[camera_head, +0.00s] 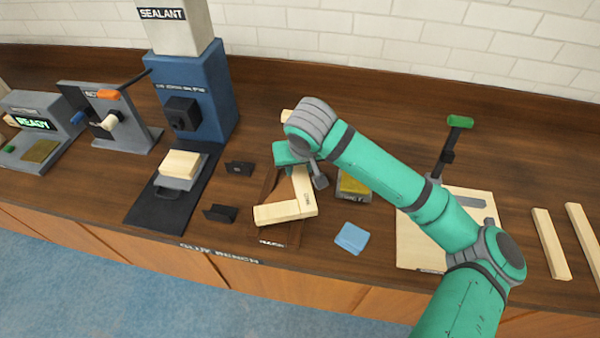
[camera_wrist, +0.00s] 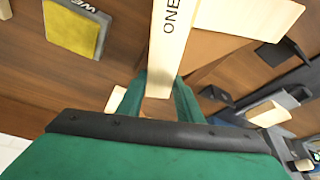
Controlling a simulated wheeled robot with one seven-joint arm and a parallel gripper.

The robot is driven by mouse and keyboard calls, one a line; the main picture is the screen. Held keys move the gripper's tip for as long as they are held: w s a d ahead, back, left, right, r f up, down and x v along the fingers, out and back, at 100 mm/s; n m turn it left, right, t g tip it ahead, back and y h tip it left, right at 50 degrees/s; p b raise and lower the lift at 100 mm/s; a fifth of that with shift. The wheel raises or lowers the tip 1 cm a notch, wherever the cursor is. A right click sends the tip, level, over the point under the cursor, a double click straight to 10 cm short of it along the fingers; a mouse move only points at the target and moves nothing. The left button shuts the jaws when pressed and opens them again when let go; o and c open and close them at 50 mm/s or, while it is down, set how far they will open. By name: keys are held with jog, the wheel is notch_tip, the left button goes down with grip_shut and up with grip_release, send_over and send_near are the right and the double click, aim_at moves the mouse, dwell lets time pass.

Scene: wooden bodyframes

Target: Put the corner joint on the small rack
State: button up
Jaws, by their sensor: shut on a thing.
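The corner joint (camera_head: 285,212) is an L of two pale wooden bars, with dark lettering on one bar. My gripper (camera_wrist: 160,92) is shut on the end of the lettered bar (camera_wrist: 172,45), between its two green fingers. In the head view my gripper (camera_head: 298,162) is at the far end of that bar, and its fingertips are mostly hidden. The small rack (camera_head: 294,239) appears to be the brown wooden piece with a small label under the joint. The joint covers much of it, and I cannot tell whether they touch.
A grey box with a yellow top (camera_head: 353,188) and a blue cloth (camera_head: 352,238) lie to the right. Two small black brackets (camera_head: 221,213) and the blue sealant machine (camera_head: 190,95) stand to the left. Pale bars (camera_head: 551,244) lie at far right.

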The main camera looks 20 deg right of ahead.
jog(key=shift+s+f, duration=0.15)
jog(key=shift+f, duration=1.1)
jog(key=o, duration=1.2)
jog(key=v, duration=1.2)
jog(key=shift+a, duration=0.1)
